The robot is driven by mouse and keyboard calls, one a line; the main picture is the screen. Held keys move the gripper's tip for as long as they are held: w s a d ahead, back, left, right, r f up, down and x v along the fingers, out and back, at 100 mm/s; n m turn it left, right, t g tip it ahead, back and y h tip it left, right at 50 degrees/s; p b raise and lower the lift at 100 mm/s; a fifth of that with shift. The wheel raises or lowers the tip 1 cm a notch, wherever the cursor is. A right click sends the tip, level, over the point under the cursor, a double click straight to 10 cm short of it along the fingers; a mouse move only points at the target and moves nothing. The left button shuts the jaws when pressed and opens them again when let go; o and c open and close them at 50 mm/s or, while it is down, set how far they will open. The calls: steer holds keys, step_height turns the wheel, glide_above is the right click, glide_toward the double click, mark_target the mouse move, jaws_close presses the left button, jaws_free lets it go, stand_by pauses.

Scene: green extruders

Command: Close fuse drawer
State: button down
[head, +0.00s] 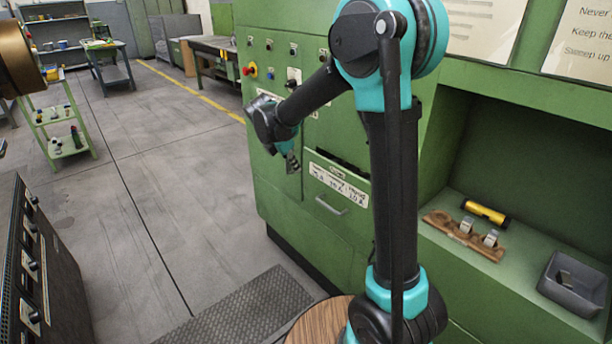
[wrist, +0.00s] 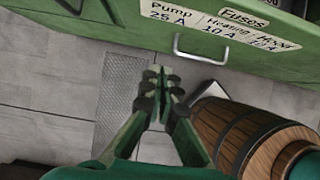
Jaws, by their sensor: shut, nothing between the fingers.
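The fuse drawer (head: 322,181) is a green front in the green machine, with a white label and a metal handle (head: 331,206). A dark gap shows along its top edge, so it stands somewhat open. My gripper (head: 292,163) is left of the drawer in the head view. In the wrist view, my gripper (wrist: 161,77) has its fingertips together and empty, below and left of the handle, apart from it.
A wooden barrel (wrist: 241,137) stands on the floor beside my gripper in the wrist view. An alcove at right holds a yellow cylinder (head: 485,212), a wooden board (head: 447,227) and a grey bin (head: 573,288). The floor (head: 150,200) at left is largely clear.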

mark_target(324, 177)
steer(key=s+a+f+t+h, duration=0.1)
steer(key=s+f+t+h, duration=0.1)
steer(key=s, duration=0.2)
steer(key=shift+h, duration=0.4)
steer(key=shift+w+d+r+x, duration=0.1)
steer(key=shift+d+r+x, duration=0.2)
steer(key=shift+x, duration=1.85)
steer(key=shift+w+d+r+x, duration=0.15)
steer(key=shift+d+r+x, duration=0.15)
steer(key=shift+x, duration=1.8)
steer(key=shift+w+d+r+x, duration=0.1)
steer(key=shift+d+r+x, duration=0.2)
steer(key=shift+x, duration=1.85)
steer(key=shift+w+d+r, duration=0.1)
steer(key=shift+w+d, duration=0.6)
steer(key=shift+d, duration=0.3)
steer(key=shift+w+d, duration=0.7)
steer(key=shift+d, duration=0.25)
